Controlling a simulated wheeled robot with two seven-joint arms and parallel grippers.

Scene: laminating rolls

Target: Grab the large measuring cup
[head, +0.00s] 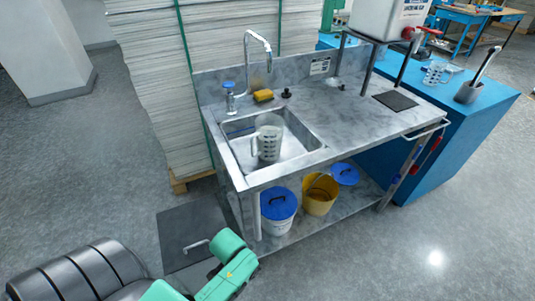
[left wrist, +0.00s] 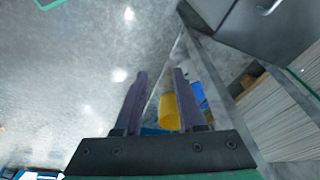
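A large clear measuring cup (head: 268,142) with dark markings stands in the sink basin (head: 240,155) of the steel table. It appears upright, with its handle toward the left. My left arm's green links show at the bottom left of the head view, low and in front of the table, away from the cup. My left gripper (left wrist: 159,88) shows in the left wrist view with its two fingers apart and nothing between them. The measuring cup is not visible in that view. My right gripper is in neither view.
A faucet (head: 258,48) rises behind the sink, near a yellow sponge (head: 263,96). A white bucket (head: 278,210) and yellow bucket (head: 320,195) stand on the lower shelf. A smaller clear measuring cup (head: 434,73) is on the blue bench (head: 455,130). Paper stacks stand behind.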

